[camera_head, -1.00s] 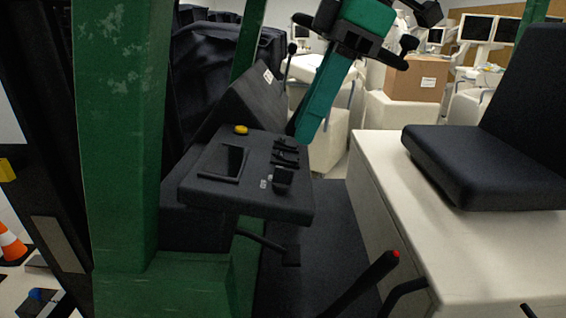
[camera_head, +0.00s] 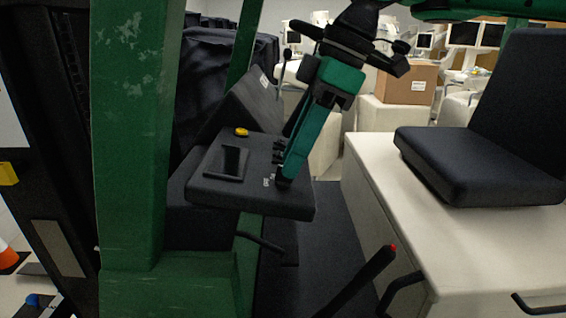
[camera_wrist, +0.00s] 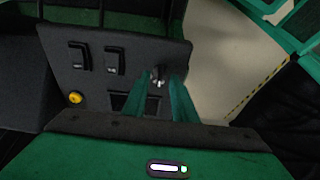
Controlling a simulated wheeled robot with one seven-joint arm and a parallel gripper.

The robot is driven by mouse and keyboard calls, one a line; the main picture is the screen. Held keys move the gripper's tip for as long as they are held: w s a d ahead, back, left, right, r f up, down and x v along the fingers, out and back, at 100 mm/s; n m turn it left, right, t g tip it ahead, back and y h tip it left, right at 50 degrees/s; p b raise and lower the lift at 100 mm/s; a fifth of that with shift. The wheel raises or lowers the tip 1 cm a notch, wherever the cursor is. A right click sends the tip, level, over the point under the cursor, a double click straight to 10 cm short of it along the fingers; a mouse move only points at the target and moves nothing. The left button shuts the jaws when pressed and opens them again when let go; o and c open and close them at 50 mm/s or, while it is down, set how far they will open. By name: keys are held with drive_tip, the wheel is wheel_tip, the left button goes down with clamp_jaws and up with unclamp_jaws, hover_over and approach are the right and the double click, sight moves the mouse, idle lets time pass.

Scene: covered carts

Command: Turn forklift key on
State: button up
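The forklift's dark control panel (camera_head: 235,198) stands left of centre in the head view and fills the upper left of the wrist view (camera_wrist: 110,85). The key (camera_wrist: 157,74) is a small dark and metallic piece near the panel's right edge in the wrist view. My gripper (camera_wrist: 158,80) has its teal fingers apart, with the key showing between the tips. Whether either finger touches it cannot be told. In the head view my gripper (camera_head: 287,172) points down at the panel's right side, and its fingers mostly hide the key.
The panel also carries a yellow button (camera_head: 241,132), a dark screen (camera_head: 227,163) and rocker switches (camera_wrist: 115,61). A green post (camera_head: 130,140) stands to the left. A black seat (camera_head: 470,165) on a white base is to the right. A red-tipped lever (camera_head: 365,275) rises below the panel.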

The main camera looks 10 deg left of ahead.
drive_tip(key=shift+x, duration=1)
